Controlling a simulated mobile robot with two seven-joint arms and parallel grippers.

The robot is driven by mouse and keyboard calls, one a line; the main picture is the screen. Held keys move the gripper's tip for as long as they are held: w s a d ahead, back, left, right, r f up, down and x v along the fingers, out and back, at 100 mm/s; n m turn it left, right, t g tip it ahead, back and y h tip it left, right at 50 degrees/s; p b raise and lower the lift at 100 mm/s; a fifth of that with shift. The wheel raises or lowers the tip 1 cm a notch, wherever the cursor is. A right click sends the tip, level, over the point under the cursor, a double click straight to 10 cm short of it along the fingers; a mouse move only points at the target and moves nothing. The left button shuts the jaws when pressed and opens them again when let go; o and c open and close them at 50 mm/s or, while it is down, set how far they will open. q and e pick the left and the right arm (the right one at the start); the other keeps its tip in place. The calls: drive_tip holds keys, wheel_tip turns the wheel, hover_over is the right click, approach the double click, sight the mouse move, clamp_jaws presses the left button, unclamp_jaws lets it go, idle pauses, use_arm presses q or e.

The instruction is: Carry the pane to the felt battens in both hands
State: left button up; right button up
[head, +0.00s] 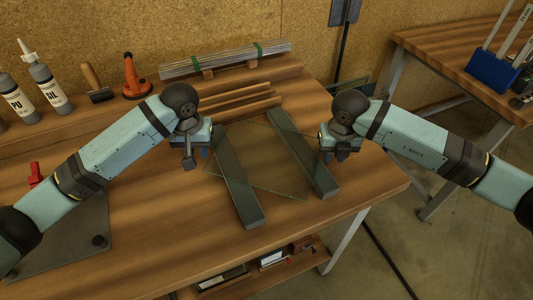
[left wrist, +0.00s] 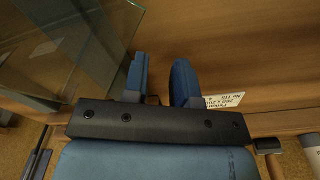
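The clear glass pane (head: 273,160) spans the two dark felt battens, the left one (head: 238,185) and the right one (head: 313,170), and sits askew to them. I cannot tell whether it touches both. My left gripper (head: 188,163) is left of the pane. In the left wrist view its blue fingers (left wrist: 161,82) stand apart with an empty gap, and the pane (left wrist: 75,45) shows beside the left finger, outside the gap. My right gripper (head: 338,158) is near the pane's right side, by the right batten; its fingertips are too small to tell open or shut.
Wooden strips (head: 240,103) lie behind the pane, and a bundle of glass strips (head: 225,60) lies on the rear ledge. Bottles (head: 47,85) and an orange tool (head: 135,77) stand at the back left. A dark board (head: 65,240) lies front left. The table's front middle is clear.

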use_arm(q)
wheel_tip(320, 180, up, 10)
drive_tip(key=shift+s, duration=0.4)
use_arm(e)
wheel_tip(320, 180, up, 12)
drive_tip(key=shift+s, duration=0.45)
